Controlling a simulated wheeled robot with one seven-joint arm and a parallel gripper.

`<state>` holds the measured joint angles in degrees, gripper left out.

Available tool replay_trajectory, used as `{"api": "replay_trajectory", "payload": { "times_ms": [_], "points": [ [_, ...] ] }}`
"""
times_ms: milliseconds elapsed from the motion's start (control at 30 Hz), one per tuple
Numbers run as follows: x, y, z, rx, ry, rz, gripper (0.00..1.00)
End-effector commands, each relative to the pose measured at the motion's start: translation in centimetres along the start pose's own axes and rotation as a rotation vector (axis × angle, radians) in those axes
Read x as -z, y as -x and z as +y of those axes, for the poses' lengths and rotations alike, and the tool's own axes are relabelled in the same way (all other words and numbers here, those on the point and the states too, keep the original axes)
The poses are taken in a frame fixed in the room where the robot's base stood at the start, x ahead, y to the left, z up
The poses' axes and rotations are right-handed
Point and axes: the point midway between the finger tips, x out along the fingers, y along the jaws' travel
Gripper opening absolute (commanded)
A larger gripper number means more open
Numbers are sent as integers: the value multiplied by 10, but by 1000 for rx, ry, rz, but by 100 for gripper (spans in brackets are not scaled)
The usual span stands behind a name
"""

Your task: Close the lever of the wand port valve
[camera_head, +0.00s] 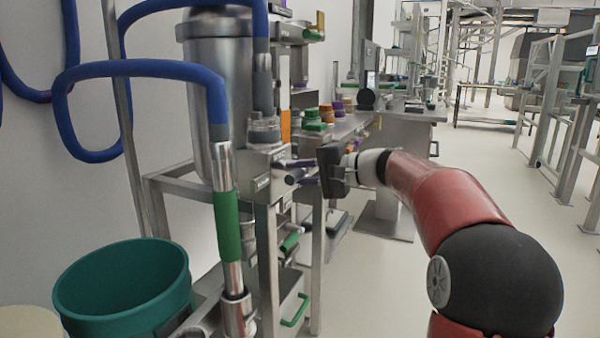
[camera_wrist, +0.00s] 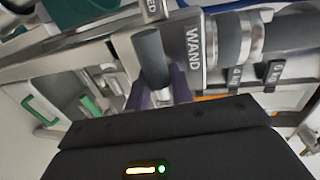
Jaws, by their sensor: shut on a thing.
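The wand port valve's lever shows in the wrist view as a dark grey cylindrical handle (camera_wrist: 151,55) beside a grey plate marked WAND (camera_wrist: 194,48). My gripper (camera_wrist: 160,92) has its purple fingers on either side of the lower end of this handle and is shut on it. In the head view, my gripper (camera_head: 296,171) reaches in from the right to the metal valve block (camera_head: 262,178) on the steel frame. The lever there is small and partly covered by the fingers. Its exact angle is hard to tell.
A wand with a green grip (camera_head: 228,225) stands upright in front of the frame, with a blue hose (camera_head: 140,68) above it. A teal bin (camera_head: 125,285) is at lower left. A steel tank (camera_head: 218,80) rises behind.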

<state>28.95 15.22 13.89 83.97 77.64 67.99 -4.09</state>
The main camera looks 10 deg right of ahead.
Motion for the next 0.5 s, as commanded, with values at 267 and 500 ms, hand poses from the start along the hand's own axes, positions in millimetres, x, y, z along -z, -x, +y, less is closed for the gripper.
{"api": "replay_trajectory", "payload": {
  "times_ms": [267,500],
  "points": [
    [0,0,0,1,-3,0,42],
    [0,0,0,1,-1,0,42]
  ]
}}
